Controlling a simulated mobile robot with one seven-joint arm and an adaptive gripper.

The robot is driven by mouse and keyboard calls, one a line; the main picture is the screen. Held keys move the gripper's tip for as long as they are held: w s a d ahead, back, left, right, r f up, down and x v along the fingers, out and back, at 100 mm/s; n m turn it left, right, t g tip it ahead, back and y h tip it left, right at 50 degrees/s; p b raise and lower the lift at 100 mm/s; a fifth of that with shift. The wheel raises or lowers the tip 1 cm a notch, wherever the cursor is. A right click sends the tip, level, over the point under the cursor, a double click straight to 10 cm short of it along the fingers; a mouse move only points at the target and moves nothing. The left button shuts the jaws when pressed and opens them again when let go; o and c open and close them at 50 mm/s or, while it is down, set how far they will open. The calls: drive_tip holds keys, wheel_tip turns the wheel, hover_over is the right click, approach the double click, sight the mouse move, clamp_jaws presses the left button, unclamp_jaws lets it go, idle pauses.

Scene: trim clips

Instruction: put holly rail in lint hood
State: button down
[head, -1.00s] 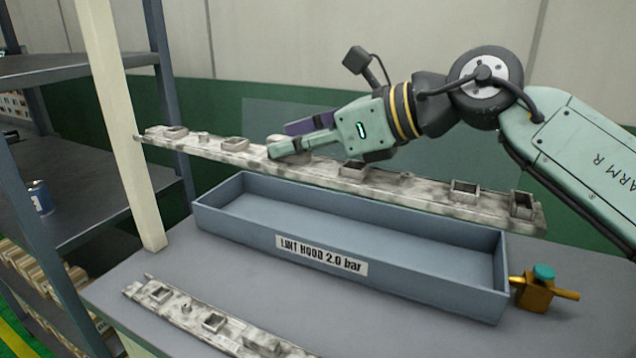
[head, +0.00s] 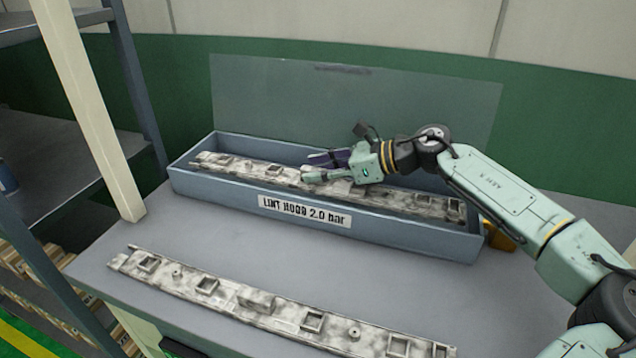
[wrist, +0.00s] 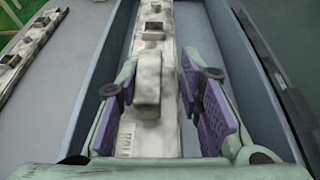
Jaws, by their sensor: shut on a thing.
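The lint hood (head: 400,234) is a long blue-grey open box on the table, labelled "LINT HOOD 2.0 bar". The holly rail (head: 240,168), a long mottled white-grey bar with small raised boxes, lies lengthwise inside its walls. Whether it touches the floor of the hood I cannot tell. My gripper (head: 318,167) is shut on the rail near its middle. In the wrist view the purple-padded fingers of my gripper (wrist: 162,78) flank the rail (wrist: 152,22), between the hood's walls (wrist: 97,65). Lettering on the rail is too blurred to read.
A second, similar rail (head: 235,296) lies on the table in front of the hood. A clear panel (head: 400,105) stands behind the hood. A brass valve (head: 500,236) is at its right end. A cream post (head: 85,100) and shelves stand at left.

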sight(370, 189)
wheel_tip(370, 189, down, 4)
drive_tip(key=shift+f+p, duration=0.1)
drive_tip(key=shift+p, duration=0.7)
drive_tip(key=shift+f+b, duration=0.3)
drive_tip(key=c, duration=1.1)
unclamp_jaws()
drive_tip(key=shift+r+p, duration=0.3)
drive_tip(key=shift+p, duration=0.05)
drive_tip(key=b+v, duration=0.4)
drive_tip(key=v, duration=0.6)
drive_tip(key=shift+s+d, duration=0.1)
drive_tip(key=shift+d, duration=0.2)
drive_tip(key=shift+s+d+r, duration=0.2)
drive_tip(key=shift+d+r, duration=0.1)
drive_tip(key=shift+d, duration=0.25)
